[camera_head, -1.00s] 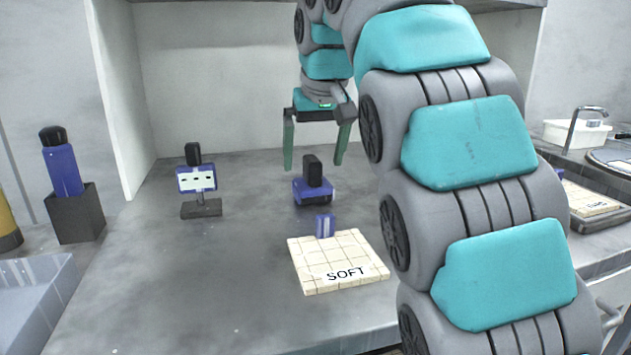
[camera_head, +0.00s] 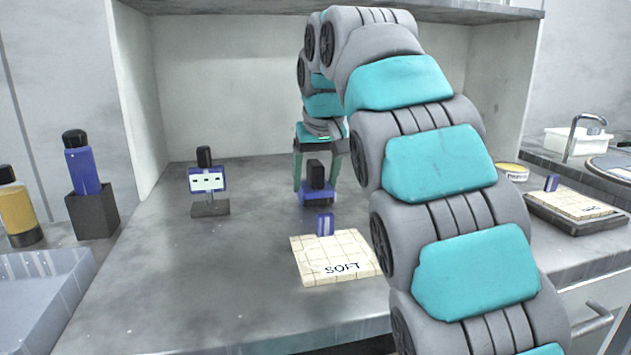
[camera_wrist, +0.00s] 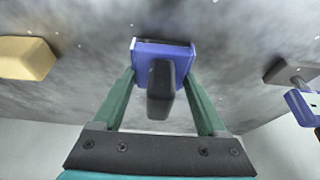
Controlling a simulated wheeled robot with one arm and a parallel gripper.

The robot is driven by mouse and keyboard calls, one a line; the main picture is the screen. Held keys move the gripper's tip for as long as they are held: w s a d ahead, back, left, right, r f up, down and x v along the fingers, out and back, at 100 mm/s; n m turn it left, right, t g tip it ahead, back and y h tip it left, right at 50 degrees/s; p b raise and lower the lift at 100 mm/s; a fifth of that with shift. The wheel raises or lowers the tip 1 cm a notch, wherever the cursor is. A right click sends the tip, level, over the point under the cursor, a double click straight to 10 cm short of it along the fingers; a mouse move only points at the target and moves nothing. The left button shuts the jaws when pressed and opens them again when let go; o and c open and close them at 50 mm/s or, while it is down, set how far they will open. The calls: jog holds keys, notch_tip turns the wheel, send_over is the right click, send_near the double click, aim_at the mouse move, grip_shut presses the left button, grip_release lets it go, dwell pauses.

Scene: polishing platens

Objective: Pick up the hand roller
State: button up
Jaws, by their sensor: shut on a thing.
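The hand roller (camera_head: 317,193) is a blue body with an upright black handle. It stands on the grey worktop behind the pale tiled pad marked SOFT. My gripper (camera_head: 316,184) is down over it, one green finger on each side. In the wrist view the two fingers meet the sides of the blue body of the hand roller (camera_wrist: 146,53), with its black handle between them. My gripper is shut on it. The roller appears to be still at worktop level; its underside is hidden.
The SOFT pad (camera_head: 330,257) carries a small blue block (camera_head: 325,224). A blue device with a white face (camera_head: 207,180) stands on a base to the left. Farther left are a blue bottle in a dark holder (camera_head: 92,212) and a yellow bottle (camera_head: 17,207). The left-middle worktop is clear.

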grip_shut()
jog(key=shift+r, duration=0.15)
dwell(0.4)
